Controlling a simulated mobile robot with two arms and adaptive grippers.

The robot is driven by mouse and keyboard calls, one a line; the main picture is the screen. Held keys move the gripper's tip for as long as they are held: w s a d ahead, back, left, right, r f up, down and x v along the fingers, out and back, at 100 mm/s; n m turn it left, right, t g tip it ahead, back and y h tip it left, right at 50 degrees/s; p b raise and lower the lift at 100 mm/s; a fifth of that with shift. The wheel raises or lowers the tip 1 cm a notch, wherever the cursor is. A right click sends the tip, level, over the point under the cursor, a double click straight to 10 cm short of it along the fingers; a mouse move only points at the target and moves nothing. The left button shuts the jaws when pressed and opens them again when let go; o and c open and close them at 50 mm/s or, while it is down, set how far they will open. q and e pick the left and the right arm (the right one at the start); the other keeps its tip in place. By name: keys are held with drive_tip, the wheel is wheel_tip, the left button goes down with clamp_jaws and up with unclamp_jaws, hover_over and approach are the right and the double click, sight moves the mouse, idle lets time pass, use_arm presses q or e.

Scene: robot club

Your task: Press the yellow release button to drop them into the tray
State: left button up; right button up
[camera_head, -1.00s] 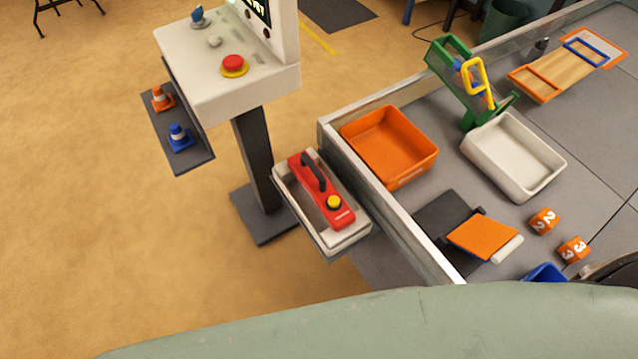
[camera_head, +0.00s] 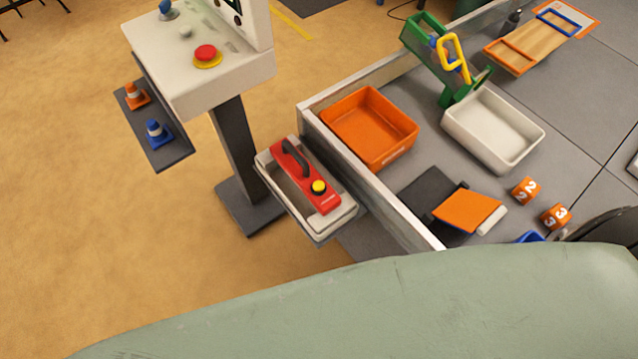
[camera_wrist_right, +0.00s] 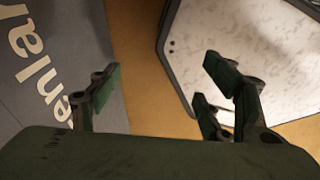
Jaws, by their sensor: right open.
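A green stand (camera_head: 440,55) with a yellow loop (camera_head: 453,58) and blue bits in its upper part stands tilted at the far side of the walled table. A white tray (camera_head: 497,163) sits directly in front of its foot and looks empty. A red handled device (camera_head: 305,177) with a round yellow button (camera_head: 319,187) lies in a pale holder (camera_head: 333,225) outside the table wall. My right gripper (camera_wrist_right: 165,90) is open and empty in the right wrist view, above a floor edge and a white speckled surface. My left gripper is not in view.
An orange bin (camera_head: 370,125) stands inside the table wall (camera_head: 395,70). Nearer are an orange flap (camera_head: 468,209) and two numbered orange cubes (camera_head: 526,190). A white console (camera_head: 190,60) with a red stop button (camera_head: 206,55) stands left, with two cones on its side shelf (camera_head: 170,155).

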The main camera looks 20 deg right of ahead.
clamp_jaws()
idle(0.6)
drive_tip(key=shift+d, duration=0.1)
idle(1.1)
